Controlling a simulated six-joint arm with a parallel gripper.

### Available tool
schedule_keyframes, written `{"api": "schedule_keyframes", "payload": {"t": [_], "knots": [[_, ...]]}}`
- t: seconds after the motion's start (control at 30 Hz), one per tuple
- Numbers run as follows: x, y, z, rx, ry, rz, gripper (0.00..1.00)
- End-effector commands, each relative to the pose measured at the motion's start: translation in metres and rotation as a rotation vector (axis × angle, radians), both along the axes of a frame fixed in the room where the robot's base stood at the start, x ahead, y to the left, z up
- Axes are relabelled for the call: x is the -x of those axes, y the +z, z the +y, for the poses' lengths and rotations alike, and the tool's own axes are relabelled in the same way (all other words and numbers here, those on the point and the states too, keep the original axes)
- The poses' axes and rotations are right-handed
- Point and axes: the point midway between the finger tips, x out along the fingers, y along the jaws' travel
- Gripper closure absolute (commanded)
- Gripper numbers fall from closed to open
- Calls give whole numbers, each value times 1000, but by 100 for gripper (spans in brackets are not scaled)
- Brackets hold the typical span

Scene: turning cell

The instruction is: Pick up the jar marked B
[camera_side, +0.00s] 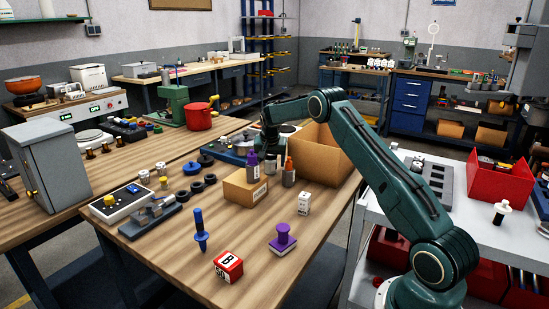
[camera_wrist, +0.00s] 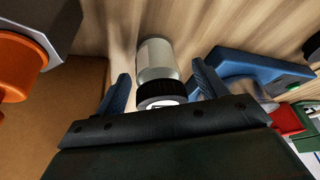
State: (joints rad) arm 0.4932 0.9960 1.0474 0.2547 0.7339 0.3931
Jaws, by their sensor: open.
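A pale jar (camera_wrist: 156,58) with a black ribbed lid (camera_wrist: 162,92) is in the wrist view, between the two blue fingers of my gripper (camera_wrist: 162,84). The fingers are open, with a gap visible on each side of the jar. A white mark shows on the lid's near edge, but its letter is not readable. In the side view my gripper (camera_side: 268,137) is low over the table behind the bottles, and its fingers and this jar are hard to make out there.
A cardboard box (camera_side: 322,155) stands close to my gripper. A small carton (camera_side: 245,187), a purple-capped bottle (camera_side: 253,168) and an orange-capped bottle (camera_side: 289,172) stand in front. A blue tool (camera_wrist: 245,68) lies right of the jar.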

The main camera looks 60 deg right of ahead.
Motion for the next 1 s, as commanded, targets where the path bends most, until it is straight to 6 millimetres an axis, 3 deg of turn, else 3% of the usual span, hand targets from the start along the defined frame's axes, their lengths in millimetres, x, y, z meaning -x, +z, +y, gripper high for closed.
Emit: {"api": "schedule_keyframes", "payload": {"t": [0.17, 0.43, 0.77, 1.0], "knots": [[0, 0, 0, 0, 0, 0, 28], [0, 0, 0, 0, 0, 0, 79], [0, 3, 0, 0, 0, -1, 79], [0, 21, 0, 2, -1, -3, 79]]}}
